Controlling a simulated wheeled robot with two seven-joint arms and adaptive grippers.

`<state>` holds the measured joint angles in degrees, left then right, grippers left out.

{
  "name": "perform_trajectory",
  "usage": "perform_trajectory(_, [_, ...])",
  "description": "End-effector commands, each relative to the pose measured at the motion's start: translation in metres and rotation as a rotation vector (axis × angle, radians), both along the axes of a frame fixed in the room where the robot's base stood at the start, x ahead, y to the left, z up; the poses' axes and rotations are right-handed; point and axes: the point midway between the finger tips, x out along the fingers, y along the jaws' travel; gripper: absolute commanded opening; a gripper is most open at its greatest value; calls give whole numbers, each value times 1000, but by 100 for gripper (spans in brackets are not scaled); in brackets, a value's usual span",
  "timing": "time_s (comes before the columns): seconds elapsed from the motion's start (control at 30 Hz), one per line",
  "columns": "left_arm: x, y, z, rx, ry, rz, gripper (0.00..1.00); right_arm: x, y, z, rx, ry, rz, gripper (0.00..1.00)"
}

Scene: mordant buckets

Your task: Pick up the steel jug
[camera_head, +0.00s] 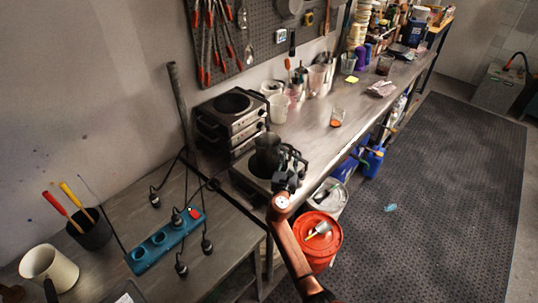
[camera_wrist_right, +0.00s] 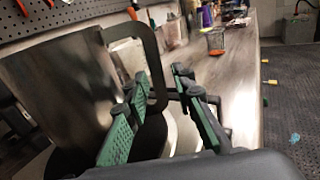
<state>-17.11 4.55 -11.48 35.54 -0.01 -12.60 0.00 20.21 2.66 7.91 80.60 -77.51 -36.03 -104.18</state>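The steel jug (camera_head: 267,153) is a dark grey metal vessel standing on a hot plate (camera_head: 246,178) at the table's near end. In the right wrist view the jug (camera_wrist_right: 62,88) fills the left side, and its squared black handle (camera_wrist_right: 150,52) sticks out toward my fingers. My right gripper (camera_head: 290,168) is at the jug's right side. In the wrist view the gripper (camera_wrist_right: 160,92) is open, its green-padded fingers apart, with the handle appearing between or just beyond them. Whether a finger touches the handle I cannot tell. My left gripper is not in view.
Stacked hot plates (camera_head: 232,118) stand behind the jug. White cups (camera_head: 278,107) and a glass with orange contents (camera_head: 337,117) are farther along the bench. A blue power strip (camera_head: 163,243) with plugs lies at left. A red bucket (camera_head: 318,236) stands on the floor below.

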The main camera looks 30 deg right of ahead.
Motion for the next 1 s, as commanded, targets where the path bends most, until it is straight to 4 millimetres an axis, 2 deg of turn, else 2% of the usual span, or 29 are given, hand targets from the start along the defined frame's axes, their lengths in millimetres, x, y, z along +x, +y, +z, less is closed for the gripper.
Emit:
perform_trajectory(0.13, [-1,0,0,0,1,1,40,0,0,0,0,0,0,22])
perform_trajectory(0.47, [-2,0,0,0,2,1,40,-1,0,0,1,1,0,0])
perform_trajectory(1.0, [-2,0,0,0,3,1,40,-1,0,-1,1,1,0,0])
